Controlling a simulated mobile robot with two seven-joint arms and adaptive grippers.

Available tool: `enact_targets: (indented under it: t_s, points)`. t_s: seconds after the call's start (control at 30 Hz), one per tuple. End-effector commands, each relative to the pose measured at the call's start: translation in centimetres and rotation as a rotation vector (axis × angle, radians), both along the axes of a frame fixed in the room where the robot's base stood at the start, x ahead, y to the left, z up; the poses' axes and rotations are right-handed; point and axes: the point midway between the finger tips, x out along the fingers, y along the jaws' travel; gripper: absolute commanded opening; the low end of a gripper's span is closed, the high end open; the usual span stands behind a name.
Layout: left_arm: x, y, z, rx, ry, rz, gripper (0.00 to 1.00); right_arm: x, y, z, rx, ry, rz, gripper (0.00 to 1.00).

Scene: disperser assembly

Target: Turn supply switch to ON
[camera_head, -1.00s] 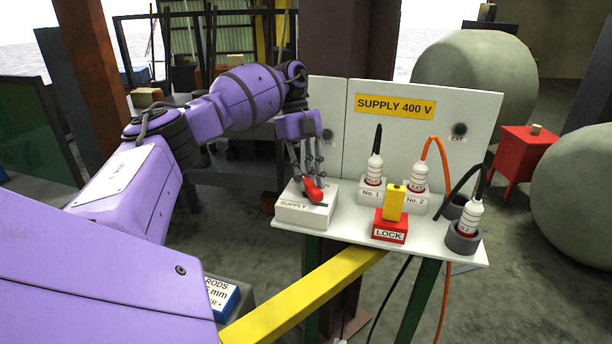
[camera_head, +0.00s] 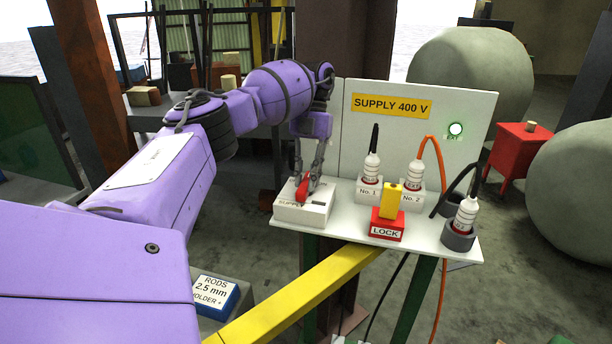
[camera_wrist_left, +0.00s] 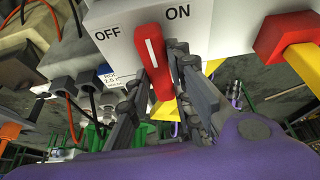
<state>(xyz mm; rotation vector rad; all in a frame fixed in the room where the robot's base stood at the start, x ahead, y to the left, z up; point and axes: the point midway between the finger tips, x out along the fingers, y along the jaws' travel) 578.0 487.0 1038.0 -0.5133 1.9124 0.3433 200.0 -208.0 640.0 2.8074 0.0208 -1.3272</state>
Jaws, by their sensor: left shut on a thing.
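The supply switch is a white box (camera_head: 288,212) at the left end of the white shelf, with a red handle (camera_head: 303,190) on top. My left gripper (camera_head: 309,188) is shut on this handle. In the left wrist view the red handle (camera_wrist_left: 153,60) sits between the two fingers, and its white line points up between the words OFF and ON, leaning slightly to OFF's side. A green lamp (camera_head: 456,129) marked EXT is lit on the supply panel (camera_head: 350,140). My right gripper is not in view.
On the shelf (camera_head: 340,227) right of the switch are plugs in sockets No. 1 (camera_head: 369,190) and No. 2 (camera_head: 411,198), a red LOCK block (camera_head: 388,228) with a yellow piece (camera_head: 392,202), and another plug (camera_head: 466,215). A yellow beam (camera_head: 300,293) runs below.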

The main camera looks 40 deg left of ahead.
Motion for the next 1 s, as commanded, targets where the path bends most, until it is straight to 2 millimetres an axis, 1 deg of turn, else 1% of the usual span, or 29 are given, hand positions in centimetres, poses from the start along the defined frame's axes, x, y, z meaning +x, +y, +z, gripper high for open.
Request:
enact_targets:
  t_s: [0.23, 0.6, 0.63, 0.73, 0.77, 1.0]
  points:
    - [0.09, 0.08, 0.16, 0.001, -0.005, -0.034, 0.0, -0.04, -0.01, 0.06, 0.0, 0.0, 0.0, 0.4]
    - [0.1, 0.05, 0.14, 0.001, -0.005, -0.038, 0.0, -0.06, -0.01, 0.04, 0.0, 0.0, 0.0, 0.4]
    - [0.1, 0.05, 0.14, 0.001, -0.005, -0.038, 0.24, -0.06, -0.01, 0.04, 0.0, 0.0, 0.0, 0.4]
    - [0.09, 0.03, 0.11, 0.001, -0.004, -0.037, 0.37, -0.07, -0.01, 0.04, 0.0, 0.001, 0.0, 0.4]
    - [0.09, 0.03, 0.1, 0.001, -0.004, -0.037, 0.39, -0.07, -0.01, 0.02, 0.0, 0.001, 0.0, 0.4]
    - [0.06, 0.0, 0.03, 0.0, -0.002, -0.036, 0.39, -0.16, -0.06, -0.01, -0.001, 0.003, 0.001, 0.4]
